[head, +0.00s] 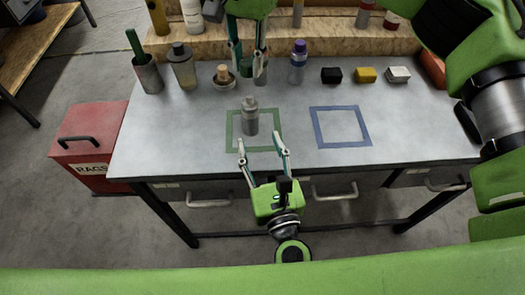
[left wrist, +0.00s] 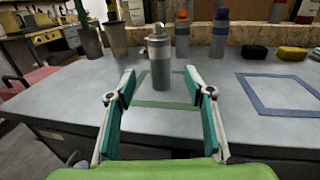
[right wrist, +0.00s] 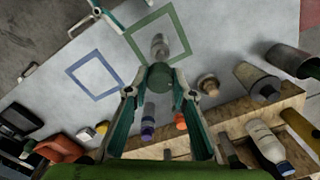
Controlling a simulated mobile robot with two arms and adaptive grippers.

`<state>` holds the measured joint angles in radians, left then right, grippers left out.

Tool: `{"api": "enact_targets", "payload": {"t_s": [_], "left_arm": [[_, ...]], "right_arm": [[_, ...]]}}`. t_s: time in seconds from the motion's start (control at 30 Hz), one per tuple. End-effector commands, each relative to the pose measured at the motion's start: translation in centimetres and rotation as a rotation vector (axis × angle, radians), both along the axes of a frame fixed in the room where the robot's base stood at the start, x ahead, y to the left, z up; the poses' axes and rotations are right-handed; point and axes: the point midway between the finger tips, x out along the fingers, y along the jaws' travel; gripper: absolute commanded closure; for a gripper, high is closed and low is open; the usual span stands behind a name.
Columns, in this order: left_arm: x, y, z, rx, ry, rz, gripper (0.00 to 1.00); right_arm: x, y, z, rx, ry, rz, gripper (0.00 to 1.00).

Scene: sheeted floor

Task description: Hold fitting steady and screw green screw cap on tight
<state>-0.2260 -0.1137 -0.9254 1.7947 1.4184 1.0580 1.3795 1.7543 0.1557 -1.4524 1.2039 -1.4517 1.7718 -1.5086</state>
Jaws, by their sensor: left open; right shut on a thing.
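The grey metal fitting (head: 250,117) stands upright inside the green square on the table; it also shows in the left wrist view (left wrist: 160,55). My left gripper (head: 262,144) is open at the table's front edge, its fingers pointing at the fitting and apart from it. In the left wrist view the fitting stands beyond the open fingertips. My right gripper (head: 248,76) comes down from the back of the table, behind the fitting. In the right wrist view it is shut on the round green screw cap (right wrist: 160,76). The cap is apart from the fitting and hard to make out in the head view.
Black, yellow and white blocks (head: 397,75) lie at the back right. The blue square (head: 340,109) is empty.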

Motion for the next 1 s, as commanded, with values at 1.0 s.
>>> {"api": "enact_targets", "payload": {"t_s": [1.0], "left_arm": [[10.2, 1.9, 0.0, 0.006, 0.0, 0.0, 0.57]], "right_arm": [[0.0, 0.0, 0.0, 0.0, 0.0, 0.0, 1.0]]}}
